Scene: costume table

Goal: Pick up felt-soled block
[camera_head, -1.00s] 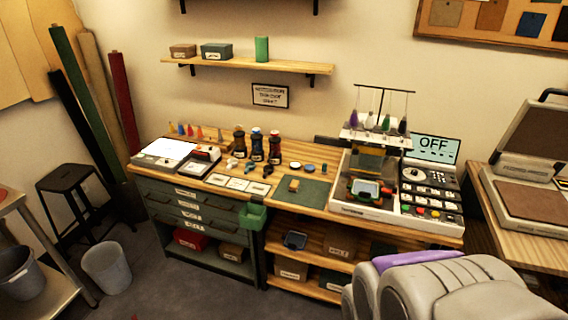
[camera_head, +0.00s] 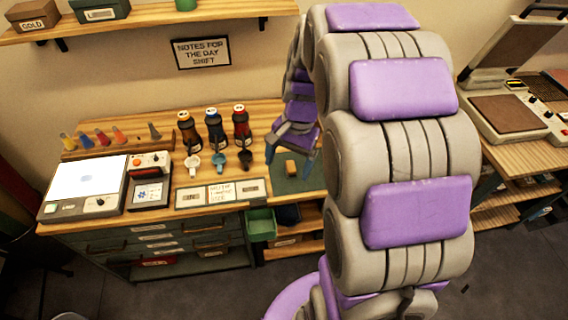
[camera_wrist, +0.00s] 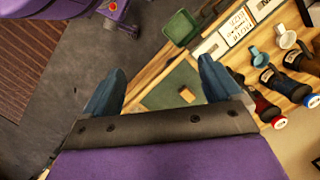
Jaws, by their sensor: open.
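The felt-soled block (camera_head: 291,168) is a small tan wooden block on a dark green mat (camera_head: 284,185) on the wooden bench. It also shows in the wrist view (camera_wrist: 187,95), lying on the green mat (camera_wrist: 165,93). In the wrist view my gripper (camera_wrist: 162,82) is open and empty, its two blue-grey fingers apart on either side of the mat, with the block between their lines but farther off. In the head view my gripper (camera_head: 294,135) hangs above and near the block, apart from it. The block's underside is hidden.
Several bottles (camera_head: 214,129) stand behind three small scoop-like cups (camera_head: 219,165) left of the mat. A light panel (camera_head: 86,182) sits at the bench's left. A green bin (camera_head: 261,224) hangs on the front edge. My arm hides the bench's right part.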

